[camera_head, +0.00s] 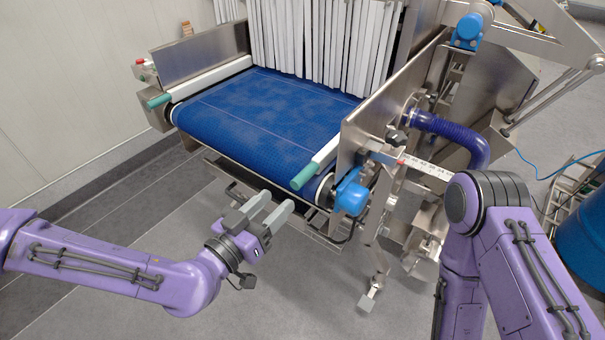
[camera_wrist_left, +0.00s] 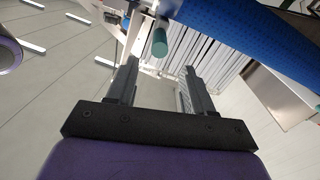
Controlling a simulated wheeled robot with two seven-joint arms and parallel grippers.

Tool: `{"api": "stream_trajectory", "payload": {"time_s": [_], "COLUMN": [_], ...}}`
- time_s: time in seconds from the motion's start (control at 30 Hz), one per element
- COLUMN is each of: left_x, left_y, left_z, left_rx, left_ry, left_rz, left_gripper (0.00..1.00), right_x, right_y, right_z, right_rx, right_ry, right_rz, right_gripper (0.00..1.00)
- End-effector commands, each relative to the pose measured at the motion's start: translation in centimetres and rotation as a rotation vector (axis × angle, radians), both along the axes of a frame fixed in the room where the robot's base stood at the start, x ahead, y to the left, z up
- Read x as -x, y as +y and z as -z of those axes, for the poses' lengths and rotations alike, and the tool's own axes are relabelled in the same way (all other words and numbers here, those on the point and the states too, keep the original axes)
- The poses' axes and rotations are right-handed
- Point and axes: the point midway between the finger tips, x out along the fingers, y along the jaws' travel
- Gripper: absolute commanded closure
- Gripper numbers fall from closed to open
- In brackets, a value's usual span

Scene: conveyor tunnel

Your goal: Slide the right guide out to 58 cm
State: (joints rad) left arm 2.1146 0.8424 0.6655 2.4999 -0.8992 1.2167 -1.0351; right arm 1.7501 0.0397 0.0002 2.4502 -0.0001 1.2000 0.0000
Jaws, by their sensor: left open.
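The right guide (camera_head: 325,156) is a pale rail along the right side of the blue belt (camera_head: 265,108), with a green grip (camera_head: 303,177) on its near end. The green grip also shows in the left wrist view (camera_wrist_left: 160,42), beyond and between the fingertips. My left gripper (camera_head: 277,205) is open and empty, with two grey fingers, a little in front of and below the grip and apart from it. A white scale strip (camera_head: 425,168) sits right of the side plate; its numbers are too small to read surely. My right arm shows, but its gripper does not.
The left guide (camera_head: 212,77) with its green end lies along the belt's far left side. White strips (camera_head: 320,45) hang over the belt. A steel side plate (camera_head: 360,125), blue motor (camera_head: 351,194) and purple hose (camera_head: 455,132) stand right. The floor at front left is clear.

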Motion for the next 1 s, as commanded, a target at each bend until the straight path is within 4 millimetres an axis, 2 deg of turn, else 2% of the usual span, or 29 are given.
{"api": "stream_trajectory", "payload": {"time_s": [0.1, 0.2, 0.43, 0.6, 0.8, 0.83, 0.97, 1.0], "left_x": [-1.6, -3.5, -7.1, -8.1, -8.1, -8.1, -8.1, -8.1], "left_y": [-1.3, -2.7, -5.3, -6.0, -6.0, -6.0, -6.0, -6.0], "left_z": [0.7, -0.1, 0.0, 0.2, 0.3, 0.3, 0.3, 0.3], "left_rx": [-0.002, -0.005, -0.002, -0.002, -0.001, -0.001, -0.001, -0.001], "left_ry": [-0.005, 0.003, 0.004, 0.006, 0.006, 0.006, 0.006, 0.006], "left_rz": [0.004, 0.004, 0.002, 0.002, 0.002, 0.002, 0.002, 0.002], "left_gripper": [0.48, 0.48, 0.48, 0.48, 0.48, 0.52, 0.94, 1.0], "right_x": [0.0, 0.0, 0.0, 0.0, 0.0, 0.0, 0.0, 0.0], "right_y": [0.0, 0.0, 0.0, 0.0, 0.0, 0.0, 0.0, 0.0], "right_z": [1.8, 0.2, -1.2, -1.4, -1.3, -1.3, -1.3, -1.3], "right_rx": [0.0, 0.0, 0.0, 0.0, 0.0, 0.0, 0.0, 0.0], "right_ry": [0.0, 0.0, 0.0, 0.0, 0.0, 0.0, 0.0, 0.0], "right_rz": [0.0, 0.0, 0.0, 0.0, 0.0, 0.0, 0.0, 0.0], "right_gripper": [0.3, 0.3, 0.3, 0.3, 0.3, 0.3, 0.3, 0.3]}}
